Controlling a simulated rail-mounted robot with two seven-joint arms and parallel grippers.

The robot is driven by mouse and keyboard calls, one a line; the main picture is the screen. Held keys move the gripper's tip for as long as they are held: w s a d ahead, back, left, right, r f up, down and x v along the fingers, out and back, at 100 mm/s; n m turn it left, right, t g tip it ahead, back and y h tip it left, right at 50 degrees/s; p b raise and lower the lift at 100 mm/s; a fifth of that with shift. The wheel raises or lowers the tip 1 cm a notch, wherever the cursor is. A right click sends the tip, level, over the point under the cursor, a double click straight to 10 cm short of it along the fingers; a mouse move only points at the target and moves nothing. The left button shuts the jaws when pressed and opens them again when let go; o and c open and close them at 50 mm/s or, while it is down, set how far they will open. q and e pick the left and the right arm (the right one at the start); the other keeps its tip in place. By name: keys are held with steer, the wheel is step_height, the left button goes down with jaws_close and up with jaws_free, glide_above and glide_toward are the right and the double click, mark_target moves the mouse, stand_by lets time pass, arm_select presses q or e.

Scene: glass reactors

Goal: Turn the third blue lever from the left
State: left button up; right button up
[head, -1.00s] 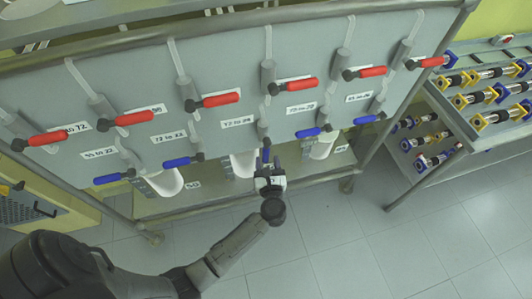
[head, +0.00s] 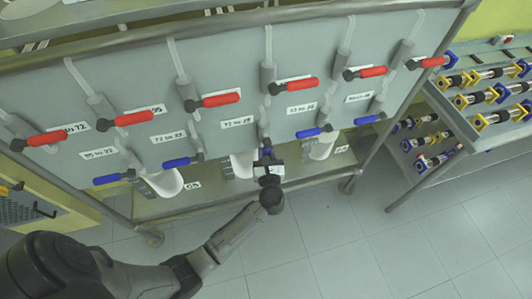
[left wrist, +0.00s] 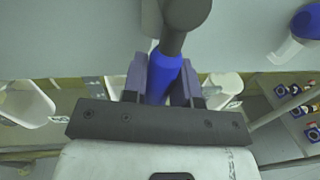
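The third blue lever from the left (head: 266,153) is on the grey panel, below a red lever. Its handle points down and outward, unlike the other blue levers, whose handles point left. My left gripper (head: 268,168) is at this handle, coming from below. In the left wrist view, the blue handle (left wrist: 163,76) lies between the two fingers (left wrist: 163,85), which sit close against both sides. The gripper looks shut on it. The lever's dark pivot (left wrist: 184,22) shows at the top. My right gripper is not in view.
Neighbouring blue levers (head: 183,161) (head: 314,131) are on either side. A row of red levers (head: 217,100) runs above. White vessels (head: 243,164) stand on the shelf under the panel. A rack of blue and yellow parts (head: 485,95) stands at the right. The floor in front is clear.

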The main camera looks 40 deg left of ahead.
arm_select(q)
jaws_close()
